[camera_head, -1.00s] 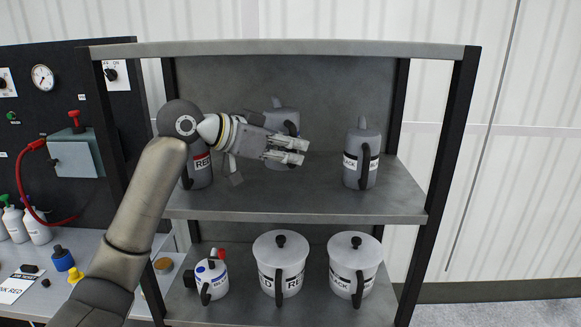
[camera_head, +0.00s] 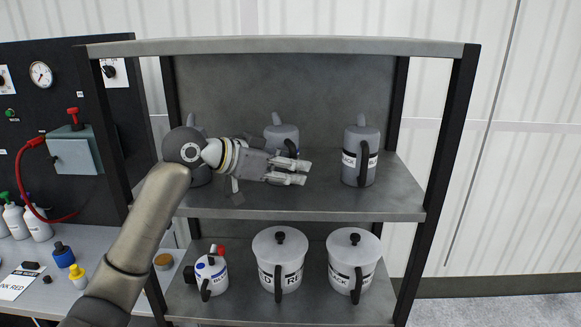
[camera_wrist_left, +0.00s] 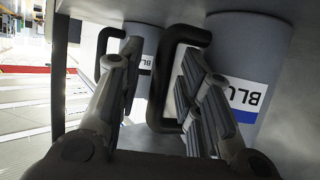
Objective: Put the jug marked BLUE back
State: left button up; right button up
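The jug marked BLUE (camera_head: 283,133) is grey and stands upright on the upper shelf (camera_head: 330,203), in the middle, towards the back. In the left wrist view the jug (camera_wrist_left: 235,55) shows upside down, with its label partly cut off. My left gripper (camera_head: 290,172) is in front of it, fingers pointing right. In the left wrist view the fingers (camera_wrist_left: 160,95) stand apart on either side of the dark handle, with gaps visible. The lower jug body is hidden in the head view. My right gripper is in neither view.
Another jug (camera_head: 200,175) at left is mostly behind my arm. Below are two lidded pots (camera_head: 281,262) and a small blue-marked pot (camera_head: 211,275). Black posts flank the shelves.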

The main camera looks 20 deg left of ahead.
pick_arm(q)
jog(key=shift+a+r, duration=0.1)
jog(key=b+v, duration=0.3)
jog(key=v, duration=0.9)
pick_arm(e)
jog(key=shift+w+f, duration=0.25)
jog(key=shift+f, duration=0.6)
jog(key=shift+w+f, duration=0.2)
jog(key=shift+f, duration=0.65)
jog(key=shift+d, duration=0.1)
